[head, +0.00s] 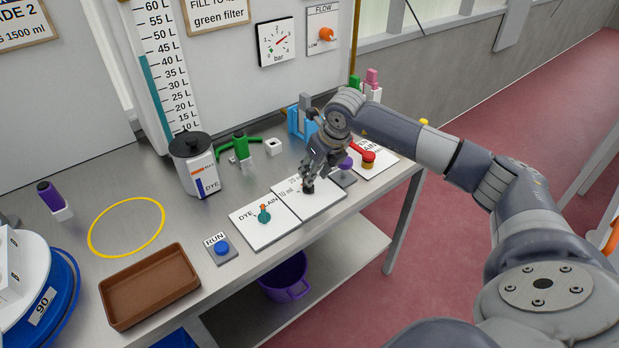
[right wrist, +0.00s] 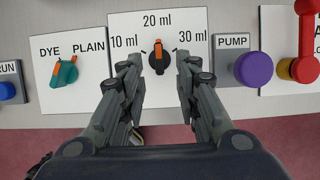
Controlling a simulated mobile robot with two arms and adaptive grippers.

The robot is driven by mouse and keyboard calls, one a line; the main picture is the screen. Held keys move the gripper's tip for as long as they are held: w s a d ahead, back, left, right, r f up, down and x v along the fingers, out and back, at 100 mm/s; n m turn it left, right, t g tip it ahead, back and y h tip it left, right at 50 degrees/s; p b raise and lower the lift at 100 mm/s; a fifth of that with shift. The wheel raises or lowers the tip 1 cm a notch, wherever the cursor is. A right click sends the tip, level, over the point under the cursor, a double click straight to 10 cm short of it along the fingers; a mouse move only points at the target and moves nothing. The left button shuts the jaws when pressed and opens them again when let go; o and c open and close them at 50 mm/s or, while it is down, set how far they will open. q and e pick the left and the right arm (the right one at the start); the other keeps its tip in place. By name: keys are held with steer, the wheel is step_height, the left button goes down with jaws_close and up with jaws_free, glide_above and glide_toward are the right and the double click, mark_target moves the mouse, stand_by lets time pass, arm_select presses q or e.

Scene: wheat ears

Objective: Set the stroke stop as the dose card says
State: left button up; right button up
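The stroke stop is a black knob with an orange pointer (right wrist: 159,57) on a white plate (right wrist: 200,20) marked 10, 20 and 30 ml. Its pointer stands upright, toward 20 ml. My right gripper (right wrist: 158,62) is open, with one finger on each side of the knob and gaps showing. In the head view my right gripper (head: 308,184) is low over the plate (head: 325,200) and hides much of it. Two cards hang at the back: one (head: 20,22), cut off by the frame, reads "ADE 2" and "1500 ml"; the other (head: 218,14) mentions "green filter". My left gripper is not in view.
A teal DYE/PLAIN knob (right wrist: 66,73) is left of the stop; a purple PUMP knob (right wrist: 253,68) and red lever (right wrist: 304,45) are right. A blue RUN button (head: 221,248), brown tray (head: 150,286) and dye canister (head: 195,165) stand further left on the bench.

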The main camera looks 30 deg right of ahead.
steer(key=p+x, duration=0.1)
steer(key=x, duration=0.4)
steer(key=shift+w+f, duration=0.1)
steer(key=shift+f, duration=0.25)
jaws_close()
